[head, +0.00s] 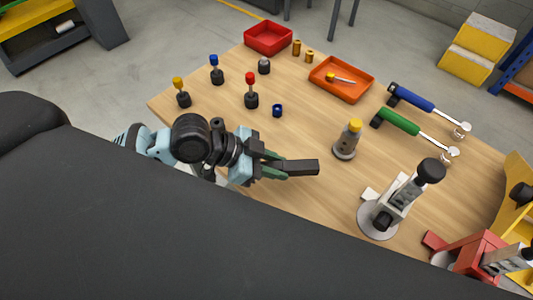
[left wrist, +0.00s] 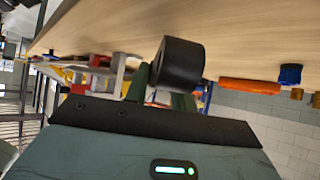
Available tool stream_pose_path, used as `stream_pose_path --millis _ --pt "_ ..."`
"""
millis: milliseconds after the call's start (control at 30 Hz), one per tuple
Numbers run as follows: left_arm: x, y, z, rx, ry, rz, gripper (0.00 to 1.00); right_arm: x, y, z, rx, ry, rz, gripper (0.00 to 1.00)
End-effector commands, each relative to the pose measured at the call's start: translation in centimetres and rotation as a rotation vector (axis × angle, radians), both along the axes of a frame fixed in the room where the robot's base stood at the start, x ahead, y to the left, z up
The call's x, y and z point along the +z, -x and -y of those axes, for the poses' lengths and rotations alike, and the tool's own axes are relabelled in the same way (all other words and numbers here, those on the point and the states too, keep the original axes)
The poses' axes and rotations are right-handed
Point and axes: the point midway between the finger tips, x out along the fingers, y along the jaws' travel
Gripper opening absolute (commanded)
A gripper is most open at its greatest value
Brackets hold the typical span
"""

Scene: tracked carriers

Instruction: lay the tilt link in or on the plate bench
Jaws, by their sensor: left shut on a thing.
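My left gripper (head: 277,165) is shut on a dark grey bar, which I take to be the tilt link (head: 303,168). The bar sticks out to the right from between the green fingers, over the near part of the wooden bench top (head: 310,215). In the left wrist view the held thing (left wrist: 180,65) shows a black rounded end beyond the fingers. The bench, probably the plate bench, has a light wood top with bare wood around the bar. The picture does not clearly show a gap beneath the bar. My right gripper is not in view.
A grey cylinder with a yellow cap (head: 348,140) stands right of the bar. A white device with a black knob (head: 400,200) stands farther right. An orange tray (head: 318,82), a red bin (head: 268,50) and green and blue-handled tools (head: 400,122) lie beyond.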

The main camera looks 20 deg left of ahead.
Motion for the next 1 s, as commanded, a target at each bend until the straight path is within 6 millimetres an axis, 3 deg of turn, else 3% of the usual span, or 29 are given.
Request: stream_pose_path --millis 200,600,800,1000 --pt "-0.2 -2.7 -2.6 0.002 0.002 0.003 0.00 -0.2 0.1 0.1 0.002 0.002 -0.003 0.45" --pt "-0.4 -4.2 -4.0 0.003 0.000 0.004 0.00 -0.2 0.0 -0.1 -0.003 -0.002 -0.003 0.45" --pt "-3.2 -4.1 -4.0 0.001 0.003 0.002 0.00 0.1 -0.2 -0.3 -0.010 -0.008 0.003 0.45" --pt "-3.9 -4.1 -4.0 0.000 0.001 0.005 0.00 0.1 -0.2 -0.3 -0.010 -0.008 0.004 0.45"
